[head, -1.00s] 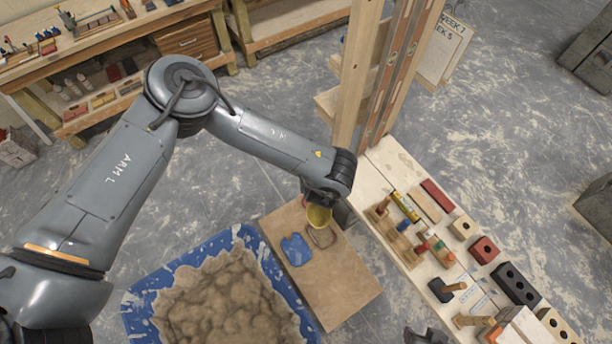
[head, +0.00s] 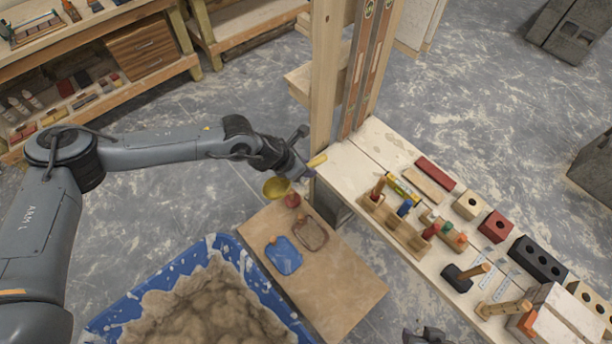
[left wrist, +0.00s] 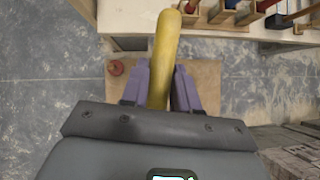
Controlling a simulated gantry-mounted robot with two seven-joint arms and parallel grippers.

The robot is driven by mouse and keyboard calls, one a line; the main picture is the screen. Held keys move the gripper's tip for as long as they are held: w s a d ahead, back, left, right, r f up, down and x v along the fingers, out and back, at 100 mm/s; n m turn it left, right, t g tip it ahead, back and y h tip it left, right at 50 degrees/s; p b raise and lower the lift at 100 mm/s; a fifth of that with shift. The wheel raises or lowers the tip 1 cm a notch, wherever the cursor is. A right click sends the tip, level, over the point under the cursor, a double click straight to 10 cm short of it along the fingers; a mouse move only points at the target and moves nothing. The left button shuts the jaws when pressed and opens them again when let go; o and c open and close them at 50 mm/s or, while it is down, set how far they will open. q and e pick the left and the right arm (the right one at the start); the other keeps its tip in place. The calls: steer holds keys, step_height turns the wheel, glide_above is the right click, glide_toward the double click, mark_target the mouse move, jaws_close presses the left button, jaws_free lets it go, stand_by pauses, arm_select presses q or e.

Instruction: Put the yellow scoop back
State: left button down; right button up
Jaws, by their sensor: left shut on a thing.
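The yellow scoop (head: 276,187) is in my left gripper (head: 306,168), which is shut on its handle. In the head view its bowl hangs left of the fingers and the handle end sticks out to the right, above the board's far edge. In the left wrist view, the yellow handle (left wrist: 163,60) runs between the purple fingers of the left gripper (left wrist: 160,82); the bowl is hidden there. My right gripper (head: 425,337) shows only as a dark part at the bottom edge, and its jaws cannot be made out.
A blue tub (head: 108,318) of mortar stands left. A bench (head: 345,165) with a tool rack (head: 408,232) and blocks stands right, beside a wooden post (head: 324,75).

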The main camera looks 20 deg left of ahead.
arm_select(q)
steer(key=a+f+b, duration=0.6)
steer(key=f+b, duration=0.9)
steer(key=f, duration=0.1)
steer(key=a+f+b, duration=0.6)
steer(key=f+b, duration=0.9)
steer(key=f, duration=0.1)
steer(key=a+f+b, duration=0.7)
steer(key=f+b, duration=0.9)
steer(key=f, duration=0.1)
steer(key=shift+s+f, duration=0.1)
steer(key=shift+f, duration=0.05)
steer(key=shift+f+b, duration=1.6)
steer(key=shift+f, duration=0.2)
steer(key=shift+f+b, duration=0.25)
steer(key=shift+b, duration=0.05)
steer(key=c, duration=0.8)
jaws_free()
